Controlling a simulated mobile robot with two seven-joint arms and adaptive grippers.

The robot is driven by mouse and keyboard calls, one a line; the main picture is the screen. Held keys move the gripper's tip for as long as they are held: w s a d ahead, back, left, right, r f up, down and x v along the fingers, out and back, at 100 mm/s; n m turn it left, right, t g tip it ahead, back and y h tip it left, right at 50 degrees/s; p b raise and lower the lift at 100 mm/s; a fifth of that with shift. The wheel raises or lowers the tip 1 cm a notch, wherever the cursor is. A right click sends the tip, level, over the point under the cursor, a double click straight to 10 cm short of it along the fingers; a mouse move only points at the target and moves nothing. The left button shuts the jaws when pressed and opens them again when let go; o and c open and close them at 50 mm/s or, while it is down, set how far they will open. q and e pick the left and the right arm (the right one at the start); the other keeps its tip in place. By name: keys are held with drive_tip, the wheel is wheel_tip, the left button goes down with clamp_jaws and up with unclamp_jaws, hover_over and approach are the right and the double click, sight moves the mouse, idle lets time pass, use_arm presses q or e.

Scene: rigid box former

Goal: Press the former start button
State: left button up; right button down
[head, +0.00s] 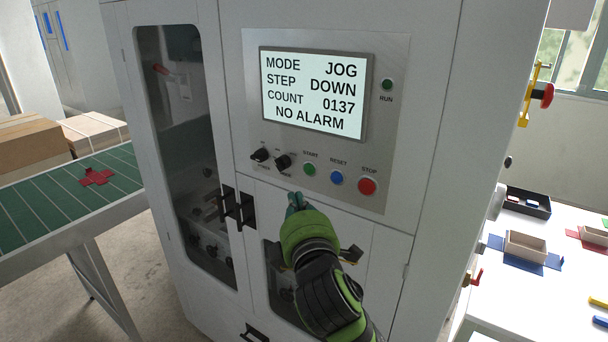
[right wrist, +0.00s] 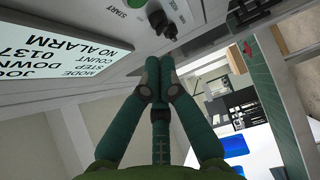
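The green start button (head: 309,169) sits on the panel under the screen, left of the blue reset button (head: 336,177) and the red stop button (head: 367,186). My right gripper (head: 295,202) is in front of the machine, its tips just below and left of the start button in the head view. In the right wrist view its fingers (right wrist: 160,62) are closed together with nothing between them, and the start button (right wrist: 137,3) is at the top edge. I cannot tell how far the tips are from the panel. My left gripper is not in view.
The screen (head: 314,92) reads MODE JOG, STEP DOWN, COUNT 0137, NO ALARM. Two black knobs (head: 283,162) are left of the start button. Black door handles (head: 237,207) stick out lower left. A green conveyor (head: 40,205) is at left, a white table (head: 500,280) at right.

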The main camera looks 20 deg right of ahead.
sight(309, 169)
drive_tip(key=w+d+p, duration=0.1)
drive_tip(key=w, duration=0.1)
drive_tip(key=w+d+p, duration=0.1)
drive_tip(key=w, duration=0.2)
drive_tip(key=w+d+p, duration=0.1)
drive_tip(key=w+d, duration=0.1)
drive_tip(key=shift+w+p, duration=0.3)
drive_tip(key=shift+p, duration=0.1)
drive_tip(key=shift+a, duration=0.1)
drive_tip(key=shift+w, duration=0.15)
